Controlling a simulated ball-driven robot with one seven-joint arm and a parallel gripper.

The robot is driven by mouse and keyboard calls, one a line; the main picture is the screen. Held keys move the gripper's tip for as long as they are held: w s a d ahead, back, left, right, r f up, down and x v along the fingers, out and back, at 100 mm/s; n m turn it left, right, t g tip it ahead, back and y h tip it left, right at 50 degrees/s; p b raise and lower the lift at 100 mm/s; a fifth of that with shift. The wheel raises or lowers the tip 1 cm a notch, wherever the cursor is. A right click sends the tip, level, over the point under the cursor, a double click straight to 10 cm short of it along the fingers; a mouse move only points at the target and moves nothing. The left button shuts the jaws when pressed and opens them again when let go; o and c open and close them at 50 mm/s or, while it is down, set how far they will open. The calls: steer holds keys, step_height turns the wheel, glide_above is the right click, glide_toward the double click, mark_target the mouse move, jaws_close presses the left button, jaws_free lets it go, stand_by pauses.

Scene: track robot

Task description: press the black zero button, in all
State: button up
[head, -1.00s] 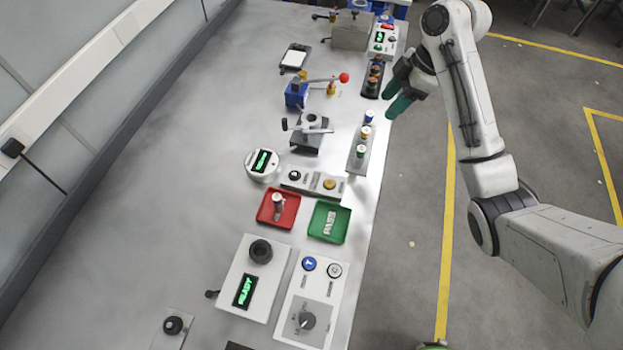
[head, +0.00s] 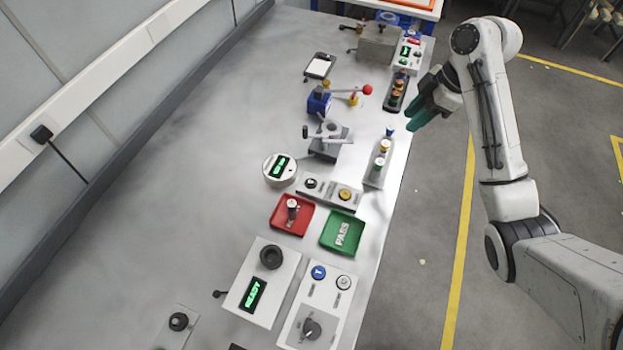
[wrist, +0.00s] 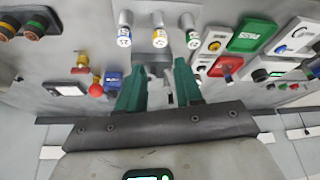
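A black button (head: 311,184) sits at the left end of a small grey button box (head: 327,190), with an amber button (head: 345,194) at the right end. The label by it is too small to read. A round white gauge (head: 280,169) with a lit green display stands just left of the box. My gripper (head: 421,112) has two green fingers and is empty, above the bench's right edge, well up and right of the button box. In the wrist view my gripper (wrist: 160,85) shows its fingers apart, with the button box (wrist: 208,56) to their right.
A rack of three capped posts (head: 380,160) stands between my gripper and the box. A clamp fixture (head: 328,138), a red-knobbed lever (head: 367,90), a red tray (head: 290,228) and a green tray (head: 342,247) lie around. The bench's left side (head: 180,140) is bare.

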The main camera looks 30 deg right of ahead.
jaws_close()
stand_by(1.4)
